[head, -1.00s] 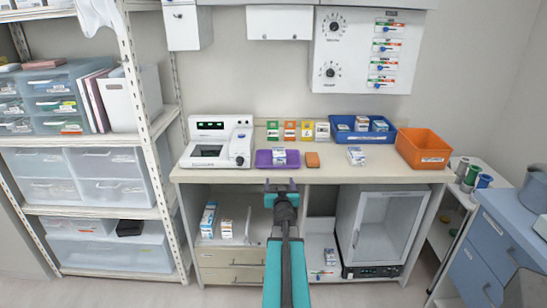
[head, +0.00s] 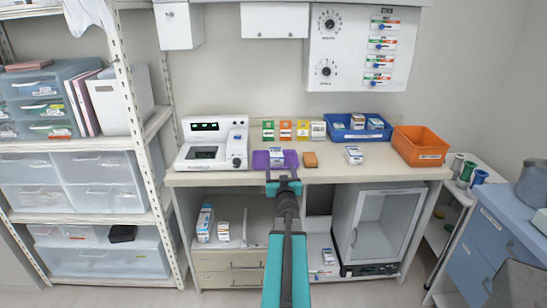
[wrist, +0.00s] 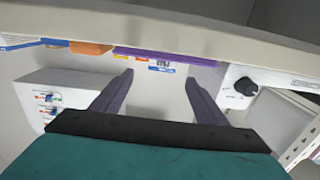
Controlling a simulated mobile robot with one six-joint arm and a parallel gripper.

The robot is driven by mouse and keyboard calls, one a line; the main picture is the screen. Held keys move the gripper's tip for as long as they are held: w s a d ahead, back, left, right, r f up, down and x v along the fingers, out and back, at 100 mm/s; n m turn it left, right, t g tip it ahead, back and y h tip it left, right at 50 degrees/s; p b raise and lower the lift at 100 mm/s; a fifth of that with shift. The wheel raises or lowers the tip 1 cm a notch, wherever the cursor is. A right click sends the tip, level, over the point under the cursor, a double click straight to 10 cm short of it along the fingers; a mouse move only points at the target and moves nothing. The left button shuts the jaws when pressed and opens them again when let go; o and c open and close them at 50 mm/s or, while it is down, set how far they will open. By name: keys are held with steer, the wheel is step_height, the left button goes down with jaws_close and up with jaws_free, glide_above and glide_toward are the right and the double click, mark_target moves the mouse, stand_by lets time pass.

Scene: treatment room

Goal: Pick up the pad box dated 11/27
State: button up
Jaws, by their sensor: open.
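Small white-and-blue boxes are on the counter, their dates too small to read. One box (head: 277,158) stands in a shallow purple tray (head: 260,160); another box (head: 354,155) stands on the bare counter to the right. More boxes (head: 374,123) are in a blue bin (head: 342,134). My gripper (head: 283,178) is open and empty, by the counter's front edge, just below the purple tray in the picture. In the upside-down wrist view, my gripper (wrist: 159,78) points toward the purple tray (wrist: 190,58) and a partly hidden box (wrist: 162,66).
A white analyzer (head: 214,142) stands left of the tray and an orange block (head: 310,160) right of it. An orange bin (head: 421,145) is at the counter's right end. Several coloured cartons (head: 285,131) line the back. The counter (head: 335,175) has bare room near its front.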

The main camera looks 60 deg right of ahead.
mark_target(277, 159)
steer(key=shift+w, duration=0.25)
steer(key=shift+x, duration=1.1)
steer(key=shift+p+x, duration=0.4)
steer(key=shift+x, duration=2.7)
steer(key=shift+w+a, duration=0.1)
steer(key=shift+w, duration=0.05)
steer(key=shift+r+p+x, duration=0.2)
steer(key=shift+p+x, duration=0.25)
steer(key=shift+x, duration=2.1)
